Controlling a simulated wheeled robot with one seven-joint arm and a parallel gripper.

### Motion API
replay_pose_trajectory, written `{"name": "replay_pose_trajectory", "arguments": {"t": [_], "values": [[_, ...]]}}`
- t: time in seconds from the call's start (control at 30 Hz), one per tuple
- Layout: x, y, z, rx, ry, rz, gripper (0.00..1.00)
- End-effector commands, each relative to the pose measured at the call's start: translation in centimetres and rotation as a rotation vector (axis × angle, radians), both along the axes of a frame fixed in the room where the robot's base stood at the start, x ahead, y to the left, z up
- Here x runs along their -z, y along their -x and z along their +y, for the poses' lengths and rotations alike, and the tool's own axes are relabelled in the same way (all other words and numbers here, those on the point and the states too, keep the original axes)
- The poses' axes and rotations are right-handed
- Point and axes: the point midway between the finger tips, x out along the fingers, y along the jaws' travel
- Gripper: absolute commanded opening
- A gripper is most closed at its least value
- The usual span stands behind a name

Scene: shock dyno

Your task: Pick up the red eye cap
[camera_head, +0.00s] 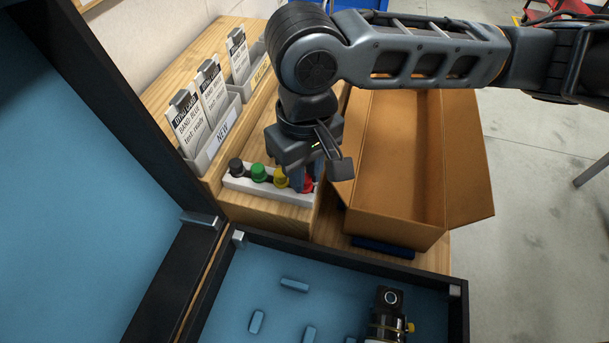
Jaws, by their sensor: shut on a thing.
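The red eye cap (308,184) is at the right end of a white rack (268,192) on the wooden bench. My gripper (306,178) points down over that end of the rack and is shut on the red cap. The gripper hides much of the cap, and I cannot tell whether it is still seated in the rack. Black (236,166), green (258,172) and yellow (281,177) caps stand in a row to its left.
An open cardboard box (400,215) stands close to the right of my gripper. A blue-lined black case (262,262) lies open in front, with a black cylindrical part (388,312) inside. Card holders (214,145) stand behind the rack on the left.

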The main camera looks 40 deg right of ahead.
Motion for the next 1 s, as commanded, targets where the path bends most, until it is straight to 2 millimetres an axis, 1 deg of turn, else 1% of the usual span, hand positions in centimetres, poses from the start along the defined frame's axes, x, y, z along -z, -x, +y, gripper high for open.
{"name": "replay_pose_trajectory", "arguments": {"t": [0.07,0.17,0.4,0.5,0.6,0.77,1.0], "values": [[-0.3,0.0,0.0,0.000,-0.001,-0.001,0.00],[-1.3,-0.1,0.0,-0.001,-0.001,-0.003,0.00],[-5.9,-0.1,0.1,-0.002,-0.001,-0.004,0.00],[-7.6,0.0,0.0,-0.001,-0.001,-0.003,0.00],[-8.9,0.0,0.1,-0.002,-0.001,-0.002,0.00],[-9.9,0.0,0.0,0.000,0.000,-0.001,0.00],[-10.0,0.0,0.0,0.000,0.000,0.000,0.00]]}}
